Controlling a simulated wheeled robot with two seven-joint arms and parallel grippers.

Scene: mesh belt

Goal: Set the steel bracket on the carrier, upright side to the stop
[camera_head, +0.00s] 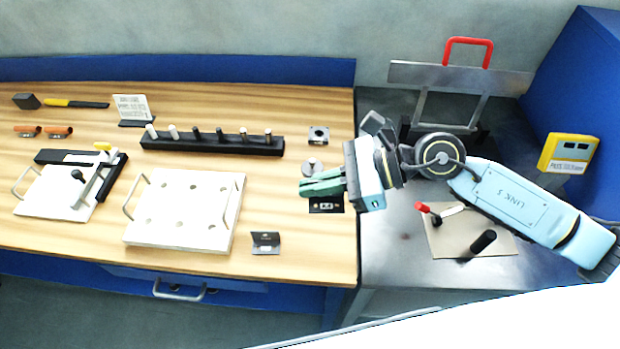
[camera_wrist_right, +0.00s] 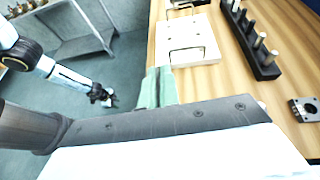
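A dark L-shaped bracket (camera_head: 265,243) with a hole sits near the table's front edge, just right of a white holed plate (camera_head: 160,232) with wire handles. Another white handled plate (camera_head: 40,197) at the left carries a clamp and has a black bar (camera_head: 62,157) along its back. Which plate is the carrier is not clear. My right gripper (camera_head: 322,185) has green fingers together, pointing left above a small dark block (camera_head: 326,206), right of the bracket. I see nothing between its fingers. My left gripper (camera_wrist_right: 103,96) shows small and dark in the wrist view, away from the table.
A black rack (camera_head: 212,143) with several pegs stands behind the holed plate. A small square part (camera_head: 318,135) and a round disc lie near the right edge. A steel side table (camera_head: 395,265) holds a tan mat with tools. Bare wood lies around the bracket.

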